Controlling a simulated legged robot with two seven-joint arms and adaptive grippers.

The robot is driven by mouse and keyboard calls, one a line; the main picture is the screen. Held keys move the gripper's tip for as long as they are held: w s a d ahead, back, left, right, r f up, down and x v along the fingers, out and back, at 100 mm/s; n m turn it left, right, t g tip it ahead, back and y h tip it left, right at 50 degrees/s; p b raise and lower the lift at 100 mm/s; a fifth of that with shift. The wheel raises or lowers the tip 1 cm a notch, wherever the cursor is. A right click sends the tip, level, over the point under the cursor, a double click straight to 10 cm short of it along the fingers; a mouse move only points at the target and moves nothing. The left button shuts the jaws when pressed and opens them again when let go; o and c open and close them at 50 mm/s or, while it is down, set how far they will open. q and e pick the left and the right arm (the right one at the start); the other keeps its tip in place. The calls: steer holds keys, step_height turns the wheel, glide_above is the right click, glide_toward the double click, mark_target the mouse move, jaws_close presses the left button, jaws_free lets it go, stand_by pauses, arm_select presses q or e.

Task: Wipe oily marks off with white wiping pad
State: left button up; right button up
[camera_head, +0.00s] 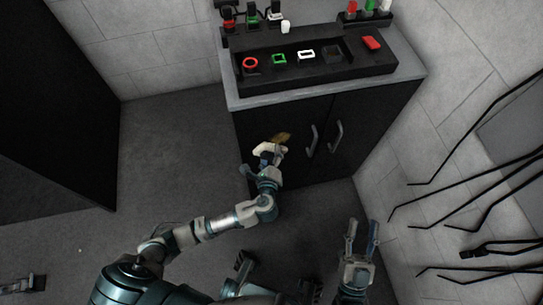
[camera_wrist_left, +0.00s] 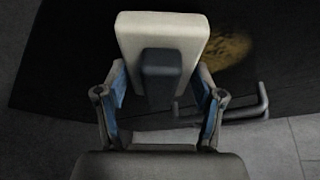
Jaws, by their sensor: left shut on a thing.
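A white wiping pad with a dark grip block is held in my left gripper (camera_wrist_left: 160,95). The white pad (camera_wrist_left: 160,28) shows beyond the fingers in the left wrist view. In the head view my left gripper (camera_head: 268,158) holds the pad (camera_head: 266,149) at the black cabinet front. A brownish-yellow oily mark (camera_head: 282,137) is on the left cabinet door, just up and right of the pad. The mark (camera_wrist_left: 228,48) also shows right of the pad in the wrist view, partly hidden by it. Contact cannot be told. My right gripper (camera_head: 361,236) is open and empty at lower right.
Two door handles (camera_head: 311,140) stick out right of the mark. The counter (camera_head: 412,72) above holds a black tray (camera_head: 386,68) with red, green and white parts. Black bars (camera_head: 480,175) line the right wall. The floor left of the cabinet is clear.

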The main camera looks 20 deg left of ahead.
arm_select(q)
steer(key=shift+w+d+r, duration=0.15)
steer(key=shift+w+d, duration=0.05)
steer(key=shift+w, duration=0.15)
arm_select(e)
steer(key=shift+d+r, duration=0.1)
steer(key=shift+d, duration=0.45)
arm_select(q)
steer(key=shift+w+a, duration=0.15)
steer(key=shift+a, duration=0.1)
arm_select(e)
steer(key=shift+a+r, duration=0.1)
steer(key=shift+a, duration=0.2)
